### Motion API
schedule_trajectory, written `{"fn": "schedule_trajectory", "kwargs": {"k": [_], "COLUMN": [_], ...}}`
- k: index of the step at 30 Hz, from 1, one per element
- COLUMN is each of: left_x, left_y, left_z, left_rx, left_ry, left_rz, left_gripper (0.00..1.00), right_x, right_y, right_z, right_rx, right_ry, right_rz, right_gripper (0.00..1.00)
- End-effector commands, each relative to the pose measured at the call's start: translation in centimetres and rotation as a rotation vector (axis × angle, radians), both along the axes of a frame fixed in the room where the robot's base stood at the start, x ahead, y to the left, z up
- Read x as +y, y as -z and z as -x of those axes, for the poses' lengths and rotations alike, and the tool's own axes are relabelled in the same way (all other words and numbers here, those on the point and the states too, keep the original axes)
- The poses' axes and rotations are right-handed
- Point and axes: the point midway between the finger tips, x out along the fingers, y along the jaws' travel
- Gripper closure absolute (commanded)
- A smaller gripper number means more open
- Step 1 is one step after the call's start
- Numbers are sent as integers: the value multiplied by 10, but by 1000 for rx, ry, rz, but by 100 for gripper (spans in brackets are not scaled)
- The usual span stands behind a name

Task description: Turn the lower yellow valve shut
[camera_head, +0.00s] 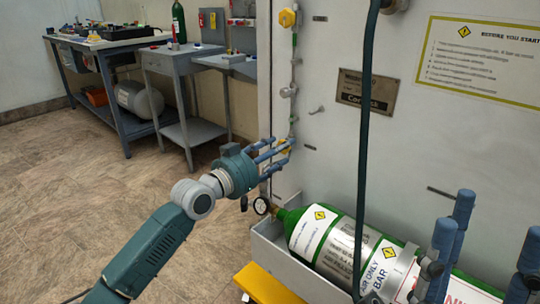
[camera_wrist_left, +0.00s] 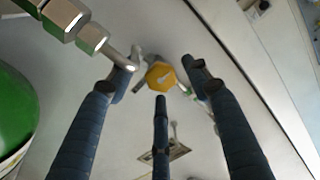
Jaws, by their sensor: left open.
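The lower yellow valve (camera_head: 284,146) is on the pipe fixed to the pale cabinet front, partly hidden by my fingers in the head view. In the left wrist view its hexagonal yellow knob (camera_wrist_left: 160,77) shows between my spread fingers. My left gripper (camera_head: 285,152) is open around the valve, with fingers on both sides of the knob and one below it in the wrist view (camera_wrist_left: 160,82). I cannot tell whether any finger touches it. My right gripper (camera_head: 485,235) shows at the lower right, fingers upright and apart, in front of the cylinder.
An upper yellow valve (camera_head: 287,18) is higher on the same pipe. A green cylinder (camera_head: 290,218) lies in a grey tray (camera_head: 268,240) below, with a gauge (camera_head: 261,206) at its neck. A dark hose (camera_head: 364,130) hangs down the cabinet front. Workbenches stand at the back left.

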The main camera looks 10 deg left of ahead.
Motion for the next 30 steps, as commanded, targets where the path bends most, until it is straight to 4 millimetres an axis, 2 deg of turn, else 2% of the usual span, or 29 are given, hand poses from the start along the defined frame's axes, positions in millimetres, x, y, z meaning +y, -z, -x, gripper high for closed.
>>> {"fn": "schedule_trajectory", "kwargs": {"k": [5, 12, 16, 21, 30], "left_x": [16, 47, 59, 68, 69], "left_y": [1, 3, 2, 2, 1], "left_z": [21, 63, 81, 93, 95], "left_rx": [-1, 2, 2, 3, 2], "left_ry": [-1, -2, -1, -1, -1], "left_rz": [-4, -7, -5, -3, -2], "left_gripper": [51, 51, 51, 51, 51], "right_x": [0, 0, 0, 0, 0], "right_y": [0, 0, 0, 0, 0], "right_z": [0, 0, 0, 0, 0], "right_rx": [0, 0, 0, 0, 0], "right_ry": [0, 0, 0, 0, 0], "right_rz": [0, 0, 0, 0, 1], "right_gripper": [51, 51, 51, 51, 51]}}
